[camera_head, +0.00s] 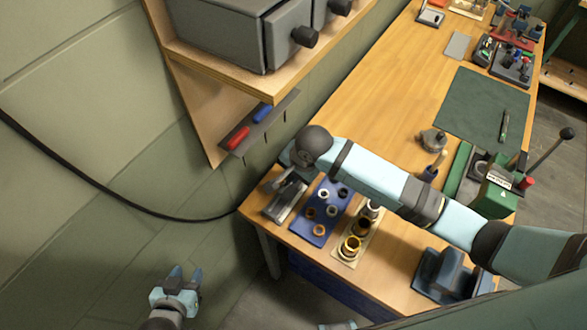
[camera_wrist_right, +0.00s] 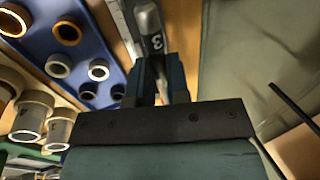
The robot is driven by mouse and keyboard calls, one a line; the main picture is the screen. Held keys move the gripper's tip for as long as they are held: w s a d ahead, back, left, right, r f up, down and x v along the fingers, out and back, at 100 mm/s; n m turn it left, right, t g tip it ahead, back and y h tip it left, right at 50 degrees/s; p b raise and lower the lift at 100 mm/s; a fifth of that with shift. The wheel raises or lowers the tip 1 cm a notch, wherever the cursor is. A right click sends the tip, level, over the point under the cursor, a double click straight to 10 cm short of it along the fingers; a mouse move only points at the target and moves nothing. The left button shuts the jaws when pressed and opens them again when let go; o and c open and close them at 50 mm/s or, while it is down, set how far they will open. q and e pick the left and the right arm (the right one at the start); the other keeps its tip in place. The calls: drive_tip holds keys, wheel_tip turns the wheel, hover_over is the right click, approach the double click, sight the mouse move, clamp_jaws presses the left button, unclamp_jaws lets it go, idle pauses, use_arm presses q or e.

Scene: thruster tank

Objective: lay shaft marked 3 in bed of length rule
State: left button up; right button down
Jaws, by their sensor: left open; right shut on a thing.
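The shaft marked 3 (camera_wrist_right: 152,40) is a grey metal rod with a white number, seen in the right wrist view. My right gripper (camera_wrist_right: 162,75) is shut on it. In the head view that gripper is at the far left end of the bench, mostly hidden behind my own wrist. The length rule (camera_head: 284,203) is a grey block at the bench's left corner, just below my right wrist. Its light edge shows beside the shaft in the wrist view (camera_wrist_right: 121,22). I cannot tell whether the shaft touches its bed. My left gripper (camera_head: 181,283) is open and empty, away from the bench.
A blue tray with several rings (camera_head: 307,232) lies right of the rule, also seen in the wrist view (camera_wrist_right: 88,38). A cream board with cylindrical sleeves (camera_head: 340,259) is beside it. A wooden shelf (camera_head: 235,80) overhangs the wall side. My right arm crosses the bench.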

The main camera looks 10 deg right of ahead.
sight(291, 190)
drive_tip(key=shift+f+b, duration=0.85)
drive_tip(key=shift+f, duration=0.8)
drive_tip(key=shift+f+b, duration=1.35)
drive_tip(key=shift+f, duration=0.35)
drive_tip(key=shift+s+f, duration=0.1)
